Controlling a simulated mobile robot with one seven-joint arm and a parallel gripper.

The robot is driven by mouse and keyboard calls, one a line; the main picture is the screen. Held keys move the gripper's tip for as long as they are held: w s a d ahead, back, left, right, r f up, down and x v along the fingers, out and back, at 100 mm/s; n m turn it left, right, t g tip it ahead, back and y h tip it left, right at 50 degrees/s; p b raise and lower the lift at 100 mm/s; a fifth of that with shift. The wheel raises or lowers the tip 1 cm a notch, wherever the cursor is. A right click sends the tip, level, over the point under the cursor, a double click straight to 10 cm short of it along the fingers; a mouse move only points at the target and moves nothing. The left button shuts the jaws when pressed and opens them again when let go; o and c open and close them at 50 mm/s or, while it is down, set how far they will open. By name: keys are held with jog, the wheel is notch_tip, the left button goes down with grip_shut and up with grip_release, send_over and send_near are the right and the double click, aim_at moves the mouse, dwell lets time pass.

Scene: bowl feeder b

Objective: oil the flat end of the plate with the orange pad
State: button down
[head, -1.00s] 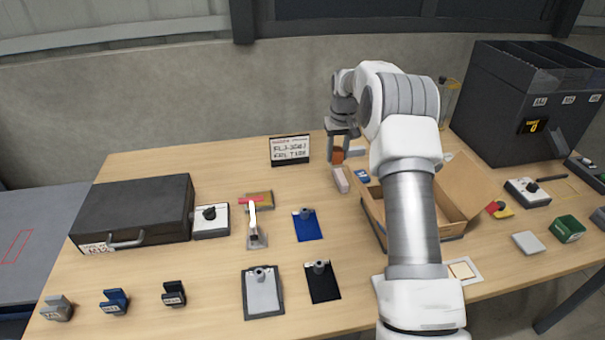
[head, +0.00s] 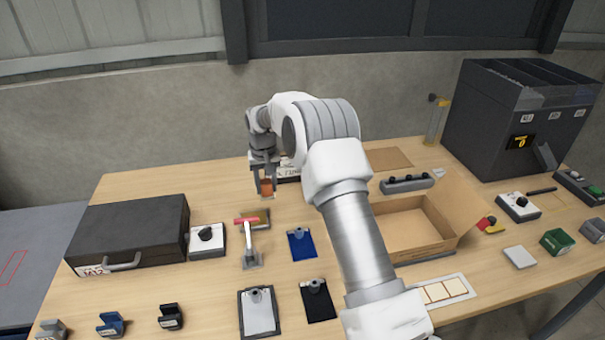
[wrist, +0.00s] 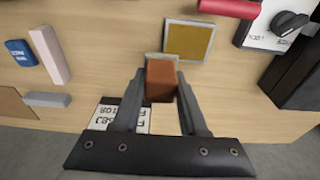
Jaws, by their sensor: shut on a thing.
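My gripper (head: 266,190) is at the back of the table, left of the open box. It is shut on an orange-brown block, the orange pad (wrist: 160,82), which also shows in the head view (head: 267,187). A light grey edge shows just beyond the pad in the wrist view. A square mustard-coloured plate with a grey rim (wrist: 188,40) lies apart from the pad; in the head view it (head: 262,214) is beside a red-handled tool (head: 248,240). Blue (head: 301,246), black (head: 318,305) and grey (head: 259,318) plates with knobs lie nearer. I cannot tell which plate is meant.
A black case (head: 130,235) and a knob box (head: 206,240) stand at left. A lettered sign (head: 288,170) is just behind my gripper. An open cardboard box (head: 410,228) stands right of my arm, before a dark feeder (head: 510,125). Small blocks lie in front.

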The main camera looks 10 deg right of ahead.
jog(key=shift+s+a+f+b, duration=0.15)
jog(key=shift+a+f+b, duration=0.35)
jog(key=shift+a+f, duration=0.45)
jog(key=shift+s+a+f+b, duration=0.15)
jog(key=shift+a+f+b, duration=0.45)
jog(key=shift+f, duration=0.6)
jog(key=shift+s+a+f+b, duration=0.15)
jog(key=shift+a+f+b, duration=0.2)
jog(key=shift+a+f, duration=0.65)
jog(key=shift+d+f+b, duration=0.1)
jog(key=shift+f+b, duration=0.35)
jog(key=shift+f, duration=0.25)
notch_tip(320, 180, up, 7)
jog(key=p, duration=0.3)
jog(key=shift+p, duration=0.35)
jog(key=shift+r, duration=0.1)
dwell(0.6)
